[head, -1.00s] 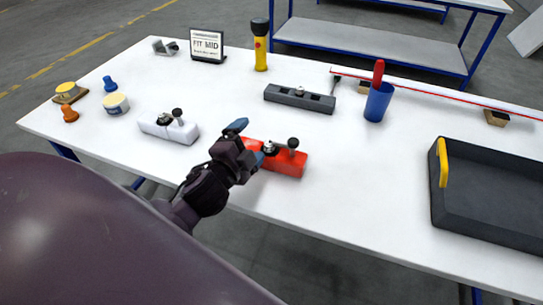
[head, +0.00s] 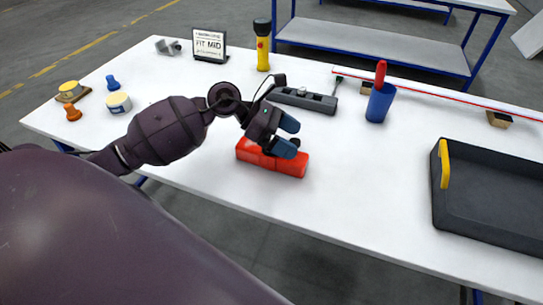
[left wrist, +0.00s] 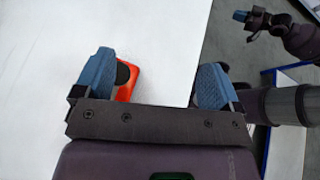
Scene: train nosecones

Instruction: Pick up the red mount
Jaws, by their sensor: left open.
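The red mount (head: 252,154) lies near the front edge of the white table, its top partly hidden under my left gripper (head: 291,137). That gripper is open just above the mount, with no visible grip on it. In the left wrist view the open fingers (left wrist: 155,75) are spread wide. A red end of the mount (left wrist: 126,92) with a dark round knob shows beside the left finger, partly hidden by it. My right gripper (left wrist: 252,20) shows small at the top right of the left wrist view, away from the table; its jaws are unclear.
A grey mount (head: 318,104) lies behind the gripper. A blue cup (head: 378,106) with a red-handled tool, a yellow flashlight (head: 263,52) and a sign (head: 209,44) stand farther back. A dark tray (head: 490,210) sits at right. Table between mount and tray is clear.

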